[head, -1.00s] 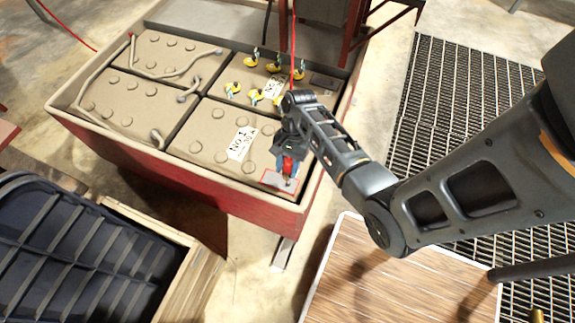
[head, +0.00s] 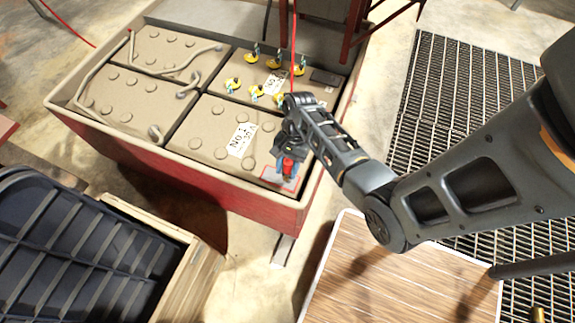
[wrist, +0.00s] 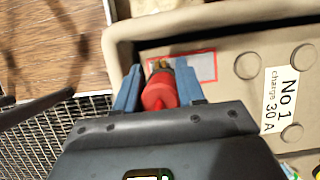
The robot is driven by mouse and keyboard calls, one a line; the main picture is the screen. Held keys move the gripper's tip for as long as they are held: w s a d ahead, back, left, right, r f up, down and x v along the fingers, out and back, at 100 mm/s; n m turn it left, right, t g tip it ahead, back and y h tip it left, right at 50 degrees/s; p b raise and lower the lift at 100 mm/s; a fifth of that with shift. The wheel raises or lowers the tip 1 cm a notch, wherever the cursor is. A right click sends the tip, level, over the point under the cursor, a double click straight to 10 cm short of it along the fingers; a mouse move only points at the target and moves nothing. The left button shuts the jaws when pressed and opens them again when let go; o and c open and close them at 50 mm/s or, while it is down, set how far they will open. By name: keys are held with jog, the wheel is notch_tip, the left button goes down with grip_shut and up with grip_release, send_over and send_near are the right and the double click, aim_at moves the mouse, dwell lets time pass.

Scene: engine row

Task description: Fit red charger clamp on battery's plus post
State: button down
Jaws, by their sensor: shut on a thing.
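My gripper (head: 288,171) is shut on the red clamp (head: 288,166), low over the near right corner of the battery marked No 1 (head: 207,131). In the wrist view the red clamp (wrist: 159,92) sits between the blue fingers of my gripper (wrist: 160,88). Its brass-coloured tip points at the red-edged pale patch (wrist: 205,66) on the battery top. That patch (head: 271,175) also shows beside the fingers in the head view. The plus post is hidden or too small to make out; I cannot tell whether the clamp touches it.
The batteries sit in a red-sided tray (head: 230,207) with a raised pale rim. Several yellow caps (head: 250,58) stand on the back right battery, and grey cables (head: 160,76) cross the left ones. A wood-topped table (head: 390,280) stands at front right. A red line hangs near my arm.

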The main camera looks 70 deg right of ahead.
jog(key=shift+f+b, duration=1.55)
jog(key=shift+f, duration=1.15)
jog(key=c, duration=0.6)
grip_release()
jog(key=p+v, duration=0.1)
jog(key=v, duration=0.6)
jog(key=shift+d+r, duration=0.2)
jog(key=shift+r, duration=0.15)
